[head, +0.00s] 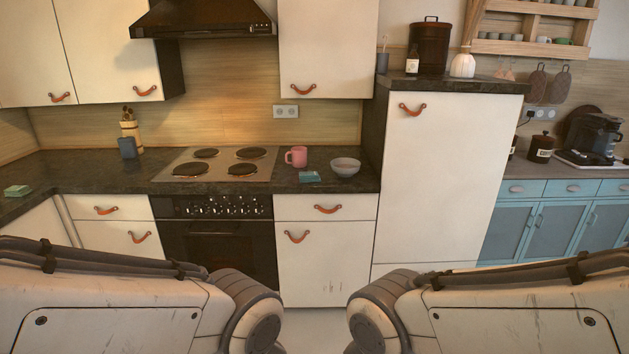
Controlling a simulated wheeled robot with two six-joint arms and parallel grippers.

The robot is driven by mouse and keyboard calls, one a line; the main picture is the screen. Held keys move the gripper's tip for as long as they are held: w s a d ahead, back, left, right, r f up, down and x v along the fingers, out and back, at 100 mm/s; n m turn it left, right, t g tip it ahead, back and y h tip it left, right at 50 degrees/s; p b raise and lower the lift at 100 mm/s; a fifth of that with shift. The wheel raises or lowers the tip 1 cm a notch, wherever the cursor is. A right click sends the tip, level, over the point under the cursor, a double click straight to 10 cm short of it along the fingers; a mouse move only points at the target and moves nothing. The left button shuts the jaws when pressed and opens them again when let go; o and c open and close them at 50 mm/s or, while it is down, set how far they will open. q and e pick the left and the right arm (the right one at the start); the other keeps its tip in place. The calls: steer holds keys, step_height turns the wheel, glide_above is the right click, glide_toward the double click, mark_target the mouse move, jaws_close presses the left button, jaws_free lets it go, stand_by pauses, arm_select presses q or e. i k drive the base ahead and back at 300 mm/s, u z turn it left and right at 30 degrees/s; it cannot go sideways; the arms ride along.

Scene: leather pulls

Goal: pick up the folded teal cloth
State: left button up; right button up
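A small folded teal cloth (309,176) lies flat on the dark countertop, right of the stove. It sits just below the pink mug and left of the grey bowl, apart from both. Neither of my grippers is in view. Only upper links of my two arms show, along the bottom edge at left and right, well in front of the counter.
The pink mug (296,156) and grey bowl (345,167) stand near the cloth. The hob (217,164) is to its left. A small pale-green block-like item (17,190) lies at far left. A tall cabinet (435,180) bounds the counter on the right.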

mark_target(304, 176)
steer(key=z, duration=0.65)
steer(key=i, duration=2.25)
steer(key=u, duration=1)
steer(key=i, duration=0.9)
steer(key=u, duration=0.8)
